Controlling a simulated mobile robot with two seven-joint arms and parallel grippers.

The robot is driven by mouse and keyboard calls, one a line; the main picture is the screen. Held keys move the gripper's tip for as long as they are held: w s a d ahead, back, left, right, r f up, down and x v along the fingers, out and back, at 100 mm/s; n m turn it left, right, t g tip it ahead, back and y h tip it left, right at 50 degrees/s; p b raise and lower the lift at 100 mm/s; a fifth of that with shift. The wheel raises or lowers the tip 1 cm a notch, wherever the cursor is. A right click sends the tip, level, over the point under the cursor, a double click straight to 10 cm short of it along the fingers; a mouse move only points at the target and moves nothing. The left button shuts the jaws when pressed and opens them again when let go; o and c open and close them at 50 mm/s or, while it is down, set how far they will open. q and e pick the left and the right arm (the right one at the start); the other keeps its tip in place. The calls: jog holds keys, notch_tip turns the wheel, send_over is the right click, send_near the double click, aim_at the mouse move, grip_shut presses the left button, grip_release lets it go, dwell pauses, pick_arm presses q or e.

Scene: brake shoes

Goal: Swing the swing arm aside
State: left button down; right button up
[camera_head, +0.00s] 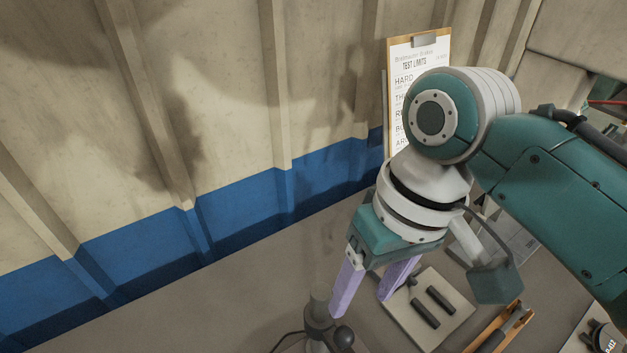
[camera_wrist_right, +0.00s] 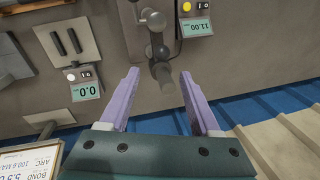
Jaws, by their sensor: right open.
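A grey post with a rounded cylindrical top and dark joint (camera_head: 319,308), which looks like the swing arm, stands at the bottom edge of the head view. In the right wrist view, the dark grey arm (camera_wrist_right: 160,68) lies between and just beyond my fingertips. My right gripper (camera_head: 362,303) is open, with its purple fingers pointing down. In the head view it is to the right of the post. It also shows in the right wrist view (camera_wrist_right: 159,76), with nothing clasped. I cannot tell whether a finger touches the arm. My left gripper is not in view.
A pale plate (camera_head: 458,306) with two dark bars lies right of the gripper. An orange tray (camera_head: 474,345) with a tool is farther right. A clipboard (camera_head: 437,50) stands by the wall. Two small displays (camera_wrist_right: 86,91) (camera_wrist_right: 196,27) flank the arm. The bench left of the post is clear.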

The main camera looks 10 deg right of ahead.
aim_at(347, 333)
jog(key=f, duration=0.3)
jog(key=a+f+b, duration=0.1)
jog(key=f, duration=0.1)
jog(key=s+f, duration=0.1)
jog(key=f, duration=0.2)
jog(key=shift+a+f+b, duration=0.3)
jog(key=shift+a+b, duration=0.1)
jog(key=shift+w+a+f, duration=0.1)
jog(key=shift+f, duration=0.5)
grip_shut()
dwell(0.5)
